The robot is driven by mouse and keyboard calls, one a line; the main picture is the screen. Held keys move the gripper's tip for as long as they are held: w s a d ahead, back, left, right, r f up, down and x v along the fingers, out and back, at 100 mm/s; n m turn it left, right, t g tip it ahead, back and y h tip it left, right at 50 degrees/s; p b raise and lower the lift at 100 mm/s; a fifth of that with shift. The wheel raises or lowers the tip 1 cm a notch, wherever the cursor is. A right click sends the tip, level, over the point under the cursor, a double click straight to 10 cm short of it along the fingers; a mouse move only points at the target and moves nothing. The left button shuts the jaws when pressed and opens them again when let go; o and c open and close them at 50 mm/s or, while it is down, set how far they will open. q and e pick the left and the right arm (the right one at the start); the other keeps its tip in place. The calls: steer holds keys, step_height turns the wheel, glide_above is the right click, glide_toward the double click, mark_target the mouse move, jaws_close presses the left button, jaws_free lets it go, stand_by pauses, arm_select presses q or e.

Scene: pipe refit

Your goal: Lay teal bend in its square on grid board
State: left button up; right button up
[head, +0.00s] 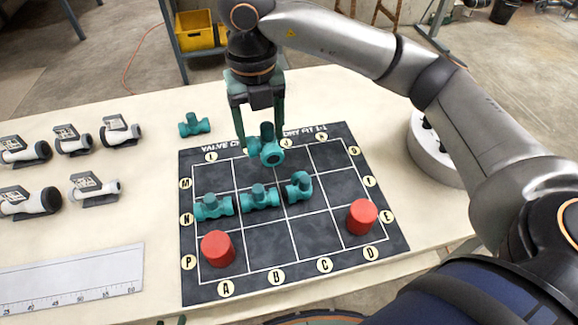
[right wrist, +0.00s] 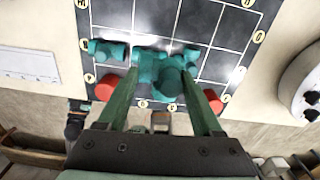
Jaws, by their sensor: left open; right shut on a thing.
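My right gripper (head: 262,132) is shut on a teal bend (head: 268,154) and holds it above the upper middle of the dark grid board (head: 330,232). In the right wrist view the held bend (right wrist: 172,84) shows between the fingers and hides part of the board. Three teal fittings stand in a row on the board: one at the left (head: 213,207), one in the middle (head: 260,197) and a bent-looking one (head: 299,187) at the right. My left gripper (head: 170,321) only just shows at the bottom edge, fingertips apart and empty.
Red cylinders stand on the board at lower left (head: 217,249) and right (head: 362,217). A teal tee (head: 194,124) lies behind the board. Several grey-white valves (head: 72,140) and a ruler (head: 70,277) lie at left. A round grey base (head: 432,150) stands at right.

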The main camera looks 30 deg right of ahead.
steer(key=s+d, duration=0.1)
steer(key=s, duration=0.6)
steer(key=w+d+f, duration=0.2)
steer(key=w+f, duration=0.1)
steer(key=w+d+f, duration=0.2)
steer(key=w+f, duration=0.1)
steer(key=w, duration=0.1)
steer(key=w+d+f, duration=0.2)
steer(key=w+f, duration=0.1)
steer(key=w, duration=0.1)
steer(key=shift+d+f, duration=0.1)
steer(key=shift+f, duration=0.1)
steer(key=shift+w+d+f, duration=0.1)
steer(key=shift+w+f, duration=0.15)
steer(key=shift+f, duration=0.1)
steer(key=shift+w+d+f, duration=0.1)
steer(key=shift+f, duration=1.5)
steer(key=shift+b, duration=0.3)
steer(key=shift+f, duration=0.2)
steer(key=o, duration=1.4)
